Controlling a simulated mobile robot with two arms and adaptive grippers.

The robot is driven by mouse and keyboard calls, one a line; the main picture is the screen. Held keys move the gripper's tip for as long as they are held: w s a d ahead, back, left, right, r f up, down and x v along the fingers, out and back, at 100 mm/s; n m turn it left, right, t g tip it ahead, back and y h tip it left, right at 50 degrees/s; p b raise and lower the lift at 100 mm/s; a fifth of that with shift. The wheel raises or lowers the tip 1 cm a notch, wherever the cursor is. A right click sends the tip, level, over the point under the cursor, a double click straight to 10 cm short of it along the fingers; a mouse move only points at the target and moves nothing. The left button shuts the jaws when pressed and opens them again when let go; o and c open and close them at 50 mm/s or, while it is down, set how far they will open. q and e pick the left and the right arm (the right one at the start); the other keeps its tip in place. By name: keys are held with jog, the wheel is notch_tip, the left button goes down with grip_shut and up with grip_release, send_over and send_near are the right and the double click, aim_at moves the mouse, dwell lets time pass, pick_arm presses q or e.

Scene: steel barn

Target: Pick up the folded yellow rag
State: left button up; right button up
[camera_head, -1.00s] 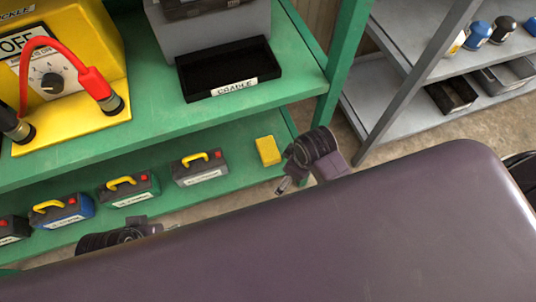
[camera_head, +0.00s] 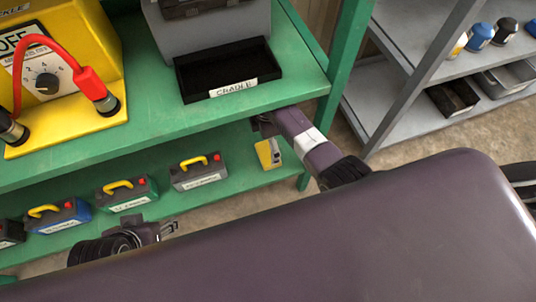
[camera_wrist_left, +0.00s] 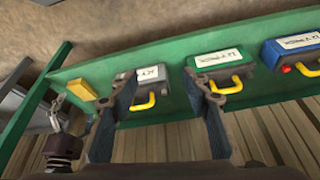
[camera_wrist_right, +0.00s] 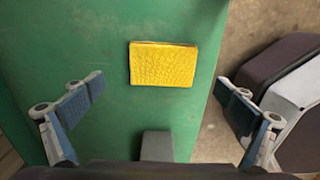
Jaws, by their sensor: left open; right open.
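The folded yellow rag (camera_head: 264,153) lies flat on the lower green shelf at its right end, partly hidden by my right arm in the head view. In the right wrist view the rag (camera_wrist_right: 163,64) shows whole, ahead of and between the spread fingers of my right gripper (camera_wrist_right: 160,108). That gripper is open, empty and apart from the rag. The rag (camera_wrist_left: 82,90) also shows at the left of the left wrist view. My left gripper (camera_head: 170,229) is open and empty at the front of the lower shelf; its spread fingers show in its wrist view (camera_wrist_left: 166,94).
Several batteries with yellow handles, including a grey one (camera_head: 199,171), stand left of the rag on the lower shelf (camera_head: 236,177). The upper shelf (camera_head: 150,113) overhangs it, bearing a black cradle tray (camera_head: 215,82) and a yellow switch box (camera_head: 85,60). A green post (camera_head: 345,60) stands at right.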

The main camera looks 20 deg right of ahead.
aim_at(268, 152)
jog(key=shift+f, duration=0.4)
jog(key=f+b, duration=0.1)
jog(key=f, duration=0.1)
jog(key=shift+s+f+b, duration=0.2)
jog(key=shift+f+b, duration=0.1)
jog(key=shift+b, duration=0.05)
notch_tip(268, 152, down, 2)
jog(key=shift+f+b, duration=0.1)
jog(key=shift+b, duration=0.5)
pick_arm(q)
jog(key=w+d+r+t+h, duration=0.1)
jog(key=w+d+r+t, duration=0.1)
jog(key=w+r+t, duration=0.2)
jog(key=w+d+r+t+h, duration=0.1)
jog(key=w+d+r+t, duration=0.2)
jog(key=w+r, duration=0.3)
jog(key=w+t, duration=0.1)
jog(key=w, duration=0.3)
pick_arm(e)
jog(key=c, duration=1.2)
pick_arm(q)
jog(key=shift+s, duration=0.1)
pick_arm(e)
jog(key=shift+c, duration=0.4)
